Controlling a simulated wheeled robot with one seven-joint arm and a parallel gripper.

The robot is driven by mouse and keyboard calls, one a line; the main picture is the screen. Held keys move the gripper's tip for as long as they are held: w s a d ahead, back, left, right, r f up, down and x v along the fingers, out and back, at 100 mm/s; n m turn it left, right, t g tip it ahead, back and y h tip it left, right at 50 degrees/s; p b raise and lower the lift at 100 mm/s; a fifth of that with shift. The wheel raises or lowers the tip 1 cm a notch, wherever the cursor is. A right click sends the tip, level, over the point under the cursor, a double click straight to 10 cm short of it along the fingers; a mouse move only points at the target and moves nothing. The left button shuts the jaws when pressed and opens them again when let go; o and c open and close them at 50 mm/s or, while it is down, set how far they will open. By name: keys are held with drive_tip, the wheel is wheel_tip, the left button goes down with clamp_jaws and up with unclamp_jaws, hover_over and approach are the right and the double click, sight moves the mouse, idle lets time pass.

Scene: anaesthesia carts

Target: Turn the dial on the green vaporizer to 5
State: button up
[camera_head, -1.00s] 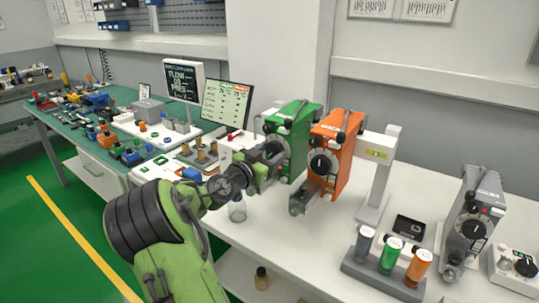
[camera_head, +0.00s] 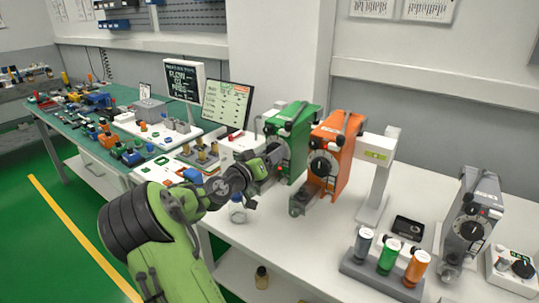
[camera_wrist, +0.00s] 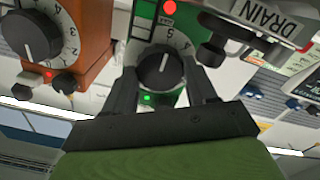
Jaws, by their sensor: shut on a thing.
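The green vaporizer (camera_head: 307,127) stands upright on the white bench, left of the orange vaporizer (camera_head: 345,150). Its black dial (camera_wrist: 160,68), with a white pointer line, shows in the wrist view between my fingers. My gripper (camera_wrist: 162,78) is shut on this dial, one finger on each side. In the wrist view the pointer is directed roughly toward the top of the picture; I cannot read for certain which number it meets. A small green light (camera_wrist: 147,98) is lit beside the dial. In the head view my gripper (camera_head: 273,163) hides the dial.
The orange vaporizer's dial (camera_wrist: 33,36) is close beside my gripper. A grey DRAIN label (camera_wrist: 268,17) is on the other side. A grey vaporizer (camera_head: 468,228) and a rack of canisters (camera_head: 376,280) are to the right.

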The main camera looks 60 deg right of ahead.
idle(0.4)
drive_tip(key=o, duration=1.1)
drive_tip(key=shift+c, duration=0.2)
drive_tip(key=w+a, duration=0.2)
drive_tip(key=a, duration=1.3)
drive_tip(key=shift+w+a, duration=0.25)
drive_tip(key=shift+w, duration=0.1)
